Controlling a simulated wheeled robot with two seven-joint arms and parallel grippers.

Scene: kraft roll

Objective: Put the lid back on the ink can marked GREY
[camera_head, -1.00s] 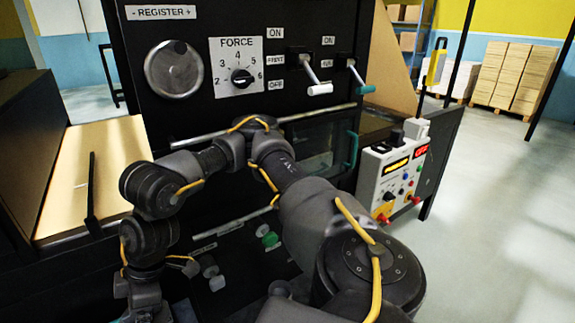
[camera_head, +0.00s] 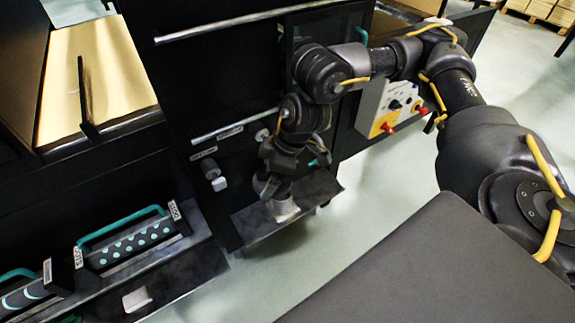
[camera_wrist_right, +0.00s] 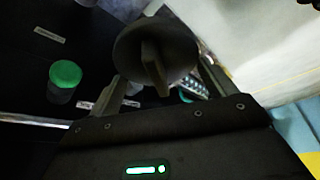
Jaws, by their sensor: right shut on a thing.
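My right gripper (camera_head: 272,188) reaches down in front of the black machine, over a low dark shelf (camera_head: 245,222). In the right wrist view, a dark grey round lid (camera_wrist_right: 182,48) with a raised bar handle sits between the fingers of my right gripper (camera_wrist_right: 158,82), which is shut on it. In the head view the lid cannot be told apart from the gripper. A pale grey thing (camera_head: 286,208) shows just under the gripper at the shelf; I cannot tell whether it is a can. No GREY marking is readable. My left gripper is out of view.
Rollers with teal handles (camera_head: 122,225) lie in a rack at the lower left. A white control box (camera_head: 385,105) with red knobs stands right of my forearm. A green-topped cylinder (camera_wrist_right: 64,76) is at the wrist view's left. Open floor lies right of the shelf.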

